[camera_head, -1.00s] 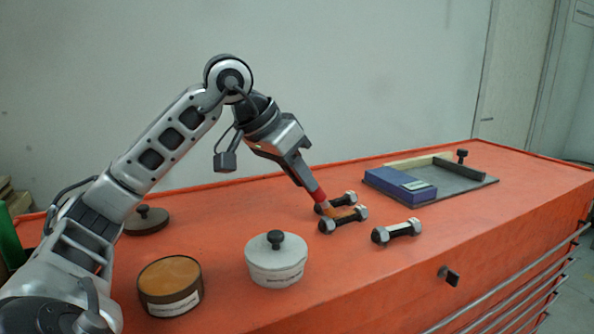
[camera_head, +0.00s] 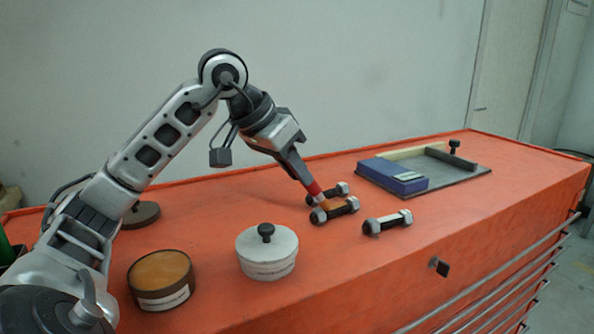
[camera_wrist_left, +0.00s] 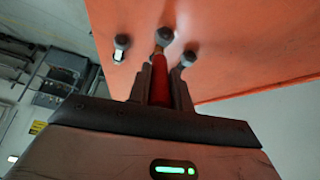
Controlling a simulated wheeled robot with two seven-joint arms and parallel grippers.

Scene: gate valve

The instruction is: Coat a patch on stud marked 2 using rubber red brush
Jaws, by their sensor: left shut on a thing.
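My left gripper (camera_head: 304,177) is shut on the red brush (camera_head: 315,190), which points down and to the right. The brush also shows in the left wrist view (camera_wrist_left: 159,80), between the fingers (camera_wrist_left: 160,92). Its tip is at the middle stud (camera_head: 335,209), where an orange-brown coat shows on the shank; the tip appears to touch it. Another stud (camera_head: 342,188) lies just behind, partly hidden by the brush. I cannot read number marks on the studs. My right gripper is not in view.
An open tin of orange-brown paste (camera_head: 161,272) stands front left, with a white lidded pot (camera_head: 267,252) beside it. A dark round lid (camera_head: 140,215) lies behind. A blue box (camera_head: 393,174) sits on a grey tray (camera_head: 455,183) at back right. The red cabinet top (camera_head: 480,215) is clear at right.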

